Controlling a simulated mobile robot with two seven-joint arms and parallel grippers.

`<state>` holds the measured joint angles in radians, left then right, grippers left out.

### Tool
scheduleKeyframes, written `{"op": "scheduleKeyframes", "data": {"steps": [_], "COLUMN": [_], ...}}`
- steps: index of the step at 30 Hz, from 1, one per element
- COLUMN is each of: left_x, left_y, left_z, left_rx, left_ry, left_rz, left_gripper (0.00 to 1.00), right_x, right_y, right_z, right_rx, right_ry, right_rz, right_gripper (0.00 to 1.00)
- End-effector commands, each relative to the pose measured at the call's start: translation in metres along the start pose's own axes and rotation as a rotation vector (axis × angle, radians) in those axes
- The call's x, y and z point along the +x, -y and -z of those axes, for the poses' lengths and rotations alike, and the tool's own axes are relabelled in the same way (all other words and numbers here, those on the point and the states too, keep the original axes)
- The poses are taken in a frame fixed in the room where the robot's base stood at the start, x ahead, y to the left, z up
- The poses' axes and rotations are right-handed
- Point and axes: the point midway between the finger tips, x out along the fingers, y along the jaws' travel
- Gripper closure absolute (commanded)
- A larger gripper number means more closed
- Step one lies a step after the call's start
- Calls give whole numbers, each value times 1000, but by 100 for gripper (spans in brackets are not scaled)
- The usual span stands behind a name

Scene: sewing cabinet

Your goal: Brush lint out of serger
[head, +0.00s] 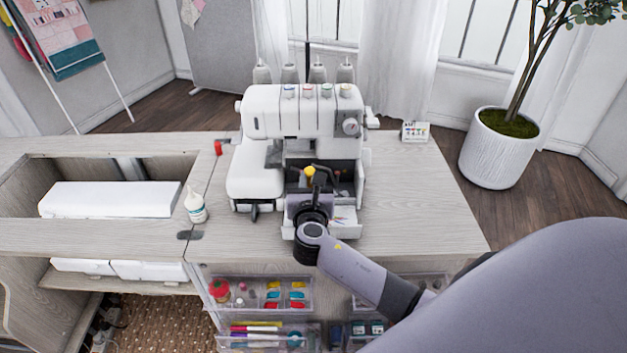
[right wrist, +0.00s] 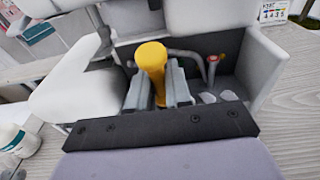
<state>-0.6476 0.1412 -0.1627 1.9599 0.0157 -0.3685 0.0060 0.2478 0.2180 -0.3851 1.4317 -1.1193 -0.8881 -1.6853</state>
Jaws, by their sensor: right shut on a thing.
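The white serger (head: 300,108) stands on the cabinet top with its front open, showing a dark inside. In the right wrist view its opening (right wrist: 262,68) surrounds metal parts, and small pale grey clumps (right wrist: 229,95), possibly lint, lie on its floor. My right gripper (head: 315,178) is at this opening. It is shut on a yellow handle (right wrist: 151,56), probably the lint brush; the handle's yellow end also shows in the head view (head: 309,171). The brush's bristles are hidden, so I cannot tell whether they touch anything. My left gripper is not in view.
A white glue-like bottle (head: 195,206) and a red spool (head: 218,147) stand left of the serger. A small card (head: 415,131) stands at the right. Open drawers (head: 262,293) of sewing supplies lie below. The cabinet top (head: 425,200) right of the serger is clear.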

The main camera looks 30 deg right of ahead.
Motion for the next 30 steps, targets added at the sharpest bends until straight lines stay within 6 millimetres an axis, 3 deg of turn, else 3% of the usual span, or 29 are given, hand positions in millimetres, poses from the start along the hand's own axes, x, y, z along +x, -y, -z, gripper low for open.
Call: {"op": "scheduleKeyframes", "data": {"steps": [30], "left_x": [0], "left_y": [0], "left_z": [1], "left_rx": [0], "left_ry": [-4], "left_rz": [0], "left_gripper": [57], "right_x": [0], "right_y": [-14], "right_z": [1], "right_rx": [-1], "right_ry": [-1], "right_rz": [-1], "right_gripper": [100]}}
